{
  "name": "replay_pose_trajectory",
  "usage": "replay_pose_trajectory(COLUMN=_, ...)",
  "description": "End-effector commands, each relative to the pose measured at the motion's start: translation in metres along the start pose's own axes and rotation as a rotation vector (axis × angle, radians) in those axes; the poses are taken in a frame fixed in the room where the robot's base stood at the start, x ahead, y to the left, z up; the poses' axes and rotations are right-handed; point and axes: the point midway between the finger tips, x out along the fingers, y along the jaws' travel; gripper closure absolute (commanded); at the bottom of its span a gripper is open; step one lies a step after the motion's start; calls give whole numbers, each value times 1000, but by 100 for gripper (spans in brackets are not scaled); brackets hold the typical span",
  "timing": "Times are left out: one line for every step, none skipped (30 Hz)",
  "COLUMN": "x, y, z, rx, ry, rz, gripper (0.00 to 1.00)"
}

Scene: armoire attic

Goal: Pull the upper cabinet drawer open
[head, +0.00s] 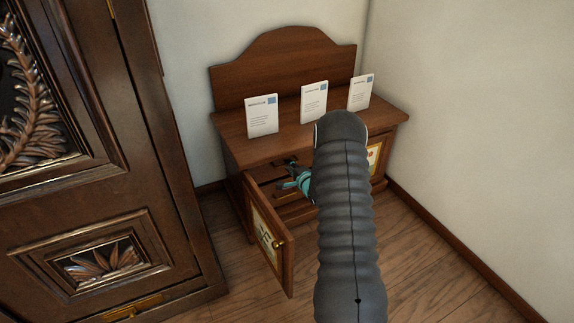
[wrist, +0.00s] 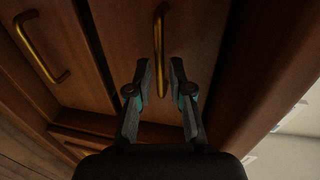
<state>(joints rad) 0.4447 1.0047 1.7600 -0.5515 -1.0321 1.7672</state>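The wooden cabinet (head: 240,150) stands against the back wall, its left door (head: 268,240) swung open. In the wrist view, which is turned sideways, the upper drawer (wrist: 205,45) fills the middle and has a brass handle (wrist: 159,30). The lower drawer (wrist: 85,75), with its own brass handle (wrist: 40,55), is at left. My gripper (wrist: 160,72) is open, with one finger on each side of the upper handle and visible gaps to it. In the head view my gripper (head: 296,181) is at the cabinet's open front, where my arm hides much of the drawers.
Three white cards, left (head: 262,115), middle (head: 314,101) and right (head: 361,92), stand on the cabinet top. The cabinet's right side has a panel with a picture (head: 374,157). A large carved armoire (head: 95,160) stands at left. Wooden floor (head: 425,250) is clear at right.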

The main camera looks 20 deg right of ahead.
Motion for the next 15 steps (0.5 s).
replay_pose_trajectory(x=7, y=1, z=0, rx=-1, ry=-1, rz=1, gripper=80)
replay_pose_trajectory(x=11, y=0, z=0, rx=-1, ry=-1, rz=-1, gripper=80)
replay_pose_trajectory(x=15, y=0, z=0, rx=-2, ry=-1, rz=-1, gripper=80)
replay_pose_trajectory(x=17, y=0, z=0, rx=-2, ry=-1, rz=0, gripper=80)
replay_pose_trajectory(x=20, y=0, z=0, rx=-2, ry=-1, rz=0, gripper=80)
replay_pose_trajectory(x=22, y=0, z=0, rx=-1, ry=-1, rz=1, gripper=80)
replay_pose_trajectory(x=23, y=1, z=0, rx=-1, ry=-1, rz=1, gripper=80)
replay_pose_trajectory(x=24, y=1, z=0, rx=-1, ry=-1, rz=1, gripper=80)
replay_pose_trajectory(x=25, y=0, z=0, rx=-1, ry=-1, rz=1, gripper=80)
replay_pose_trajectory(x=26, y=0, z=0, rx=-1, ry=-1, rz=1, gripper=80)
replay_pose_trajectory(x=26, y=0, z=0, rx=-1, ry=0, rz=1, gripper=80)
replay_pose_trajectory(x=26, y=0, z=0, rx=-1, ry=0, rz=1, gripper=80)
replay_pose_trajectory(x=26, y=0, z=0, rx=-1, ry=0, rz=1, gripper=80)
replay_pose_trajectory(x=26, y=0, z=0, rx=-1, ry=0, rz=1, gripper=80)
replay_pose_trajectory(x=26, y=0, z=0, rx=-1, ry=0, rz=1, gripper=80)
